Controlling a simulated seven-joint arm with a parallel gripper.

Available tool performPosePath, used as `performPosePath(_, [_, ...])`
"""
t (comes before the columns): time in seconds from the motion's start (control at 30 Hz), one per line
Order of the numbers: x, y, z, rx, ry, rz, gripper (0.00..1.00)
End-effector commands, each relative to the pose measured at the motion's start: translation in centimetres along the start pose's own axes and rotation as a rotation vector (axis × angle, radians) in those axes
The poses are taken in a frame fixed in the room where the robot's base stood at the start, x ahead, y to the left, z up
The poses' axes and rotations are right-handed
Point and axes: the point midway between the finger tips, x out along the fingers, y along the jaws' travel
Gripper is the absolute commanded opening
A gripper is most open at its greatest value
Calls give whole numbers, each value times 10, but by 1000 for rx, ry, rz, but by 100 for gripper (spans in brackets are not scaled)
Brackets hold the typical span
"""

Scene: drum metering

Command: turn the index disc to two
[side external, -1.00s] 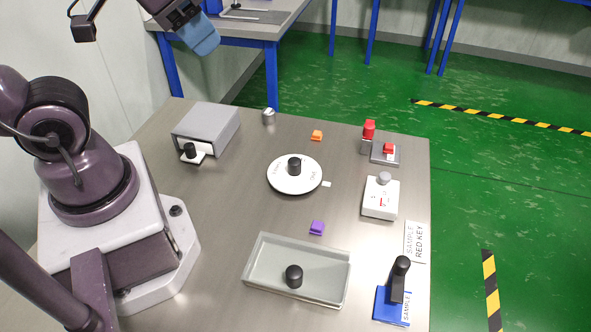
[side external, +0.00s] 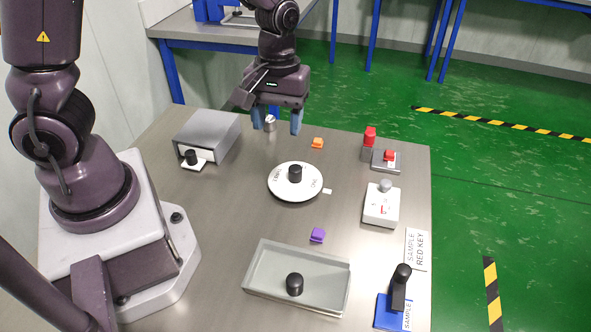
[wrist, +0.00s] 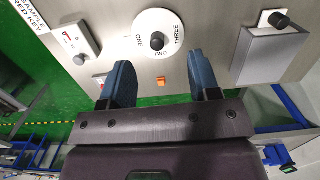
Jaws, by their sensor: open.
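The index disc (side external: 283,188) is a round white plate lying on the table, with a black knob (side external: 295,173) at its centre. In the wrist view the disc (wrist: 176,22) carries the words ONE, TWO and THREE. A small white tab (side external: 327,191) lies by its right edge in the side view, and ONE is the word nearest it. My gripper (side external: 277,127) is open and empty, fingers pointing down, above the table's far part beyond the disc. In the wrist view my gripper's fingers (wrist: 160,62) are apart, with the disc beyond them.
An orange block (side external: 317,143) lies near the disc, and a purple block (side external: 317,235) in front. A grey box (side external: 208,133) stands left, a tray (side external: 262,262) with a black knob in front. A white switch box (side external: 380,207) and red-topped parts (side external: 369,138) are right.

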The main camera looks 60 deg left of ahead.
Motion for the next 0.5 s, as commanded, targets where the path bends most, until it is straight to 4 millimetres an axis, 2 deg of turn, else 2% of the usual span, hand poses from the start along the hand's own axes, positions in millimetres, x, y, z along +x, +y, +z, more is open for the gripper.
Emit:
performPosePath(0.03, [15, 2, -10, -106, 3, -28, 56])
performPosePath(0.17, [36, 7, -36, -409, 44, -41, 56])
performPosePath(0.3, [32, 16, -53, -640, 79, 19, 56])
performPosePath(0.5, [34, 18, -55, -767, 84, 41, 56])
